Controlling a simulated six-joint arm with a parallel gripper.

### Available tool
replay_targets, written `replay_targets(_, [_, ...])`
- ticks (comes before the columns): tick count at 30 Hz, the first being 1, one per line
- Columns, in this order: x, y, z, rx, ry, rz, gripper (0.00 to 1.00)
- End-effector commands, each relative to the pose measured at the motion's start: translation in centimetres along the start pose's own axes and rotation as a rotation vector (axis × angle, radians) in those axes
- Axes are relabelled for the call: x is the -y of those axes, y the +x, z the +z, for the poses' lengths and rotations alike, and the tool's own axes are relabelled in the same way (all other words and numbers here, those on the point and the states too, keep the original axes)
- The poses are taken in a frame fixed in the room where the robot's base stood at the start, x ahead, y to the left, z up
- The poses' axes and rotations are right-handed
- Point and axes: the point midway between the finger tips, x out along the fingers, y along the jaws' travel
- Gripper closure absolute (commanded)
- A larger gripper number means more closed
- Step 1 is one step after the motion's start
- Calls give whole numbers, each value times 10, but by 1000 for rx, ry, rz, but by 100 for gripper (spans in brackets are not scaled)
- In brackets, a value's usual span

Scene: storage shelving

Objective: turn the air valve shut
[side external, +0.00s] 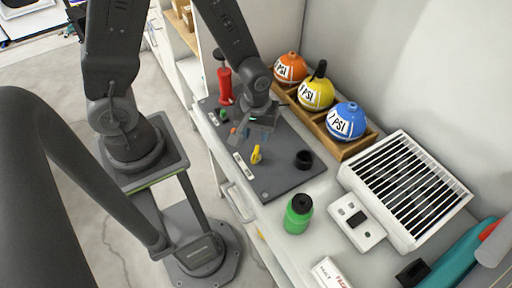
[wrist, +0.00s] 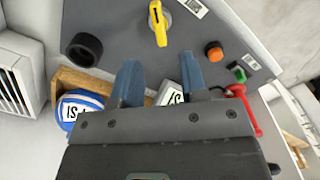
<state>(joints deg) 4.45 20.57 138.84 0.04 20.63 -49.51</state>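The yellow valve handle (side external: 256,154) stands on a dark grey panel (side external: 290,179) that lies on the bench. In the wrist view the yellow handle (wrist: 158,23) is at the top middle, on a grey round base, pointing roughly along the picture's vertical. My gripper (side external: 257,136) is above the panel, a little behind the handle in the side view. In the wrist view my gripper (wrist: 160,62) shows two blue fingers spread apart with nothing between them. The handle is beyond the fingertips, roughly in line with the gap, and looks untouched.
On the panel are a black ring (side external: 303,159), an orange button (wrist: 214,51) and a green button (wrist: 238,74). A red pump (side external: 225,82) stands at its far end. A wooden rack (side external: 355,146) holds orange, yellow and blue balls. A green bottle (side external: 298,214) stands in front.

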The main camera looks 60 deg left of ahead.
Motion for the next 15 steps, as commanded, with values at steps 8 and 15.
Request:
replay_targets(8, [1,47,1,2,1,-3,61])
replay_targets(15, [0,67,0,0,1,-1,61])
